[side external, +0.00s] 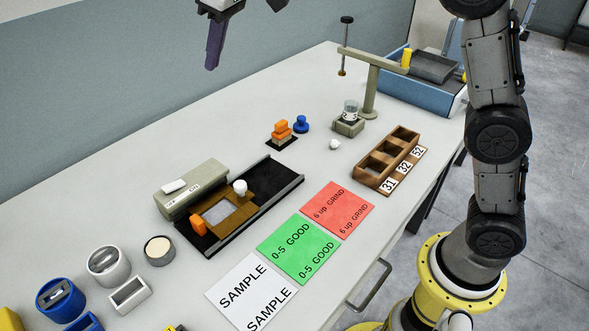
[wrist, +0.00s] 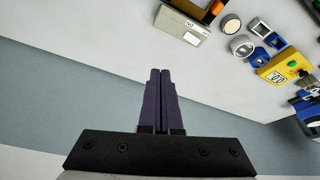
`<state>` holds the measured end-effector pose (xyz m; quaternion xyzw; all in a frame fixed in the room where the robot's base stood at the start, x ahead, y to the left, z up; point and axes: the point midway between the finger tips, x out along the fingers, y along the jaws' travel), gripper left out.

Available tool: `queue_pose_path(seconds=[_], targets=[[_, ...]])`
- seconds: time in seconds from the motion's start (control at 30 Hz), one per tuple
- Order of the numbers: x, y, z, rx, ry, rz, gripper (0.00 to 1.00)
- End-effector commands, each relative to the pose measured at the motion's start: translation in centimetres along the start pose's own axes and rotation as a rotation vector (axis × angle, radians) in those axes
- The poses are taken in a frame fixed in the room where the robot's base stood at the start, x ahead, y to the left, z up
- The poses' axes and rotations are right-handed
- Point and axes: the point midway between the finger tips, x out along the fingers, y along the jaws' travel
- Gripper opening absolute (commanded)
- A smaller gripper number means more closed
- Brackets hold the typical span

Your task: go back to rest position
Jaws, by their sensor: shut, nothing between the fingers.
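My gripper (side external: 213,50) is at the top of the side external view, raised above the far side of the white table (side external: 130,160). Only its lower end shows there; the rest is cut off by the top edge. In the wrist view its two dark purple fingers (wrist: 161,72) lie side by side, shut, with nothing held. They point over the grey-blue wall panel and the table's edge, apart from every object.
A beige device (side external: 192,188) with a dark sliding track stands mid-table. Green (side external: 298,248), red (side external: 338,209) and white (side external: 251,291) cards lie in front. A wooden rack (side external: 390,158), a balance-like stand (side external: 371,92) and a blue machine (side external: 420,92) stand right. Blue and grey holders (side external: 61,300) stand left.

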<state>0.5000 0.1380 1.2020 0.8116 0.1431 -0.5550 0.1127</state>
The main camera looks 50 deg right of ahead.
Motion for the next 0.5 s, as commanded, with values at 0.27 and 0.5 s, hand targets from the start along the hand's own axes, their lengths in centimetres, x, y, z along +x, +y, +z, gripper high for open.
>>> queue_pose_path(seconds=[0.27, 0.5], targets=[[-8.3, 2.9, 9.0, 0.101, 0.083, 0.049, 0.0], [-11.2, 3.4, 18.5, 0.184, 0.135, 0.09, 0.0]])
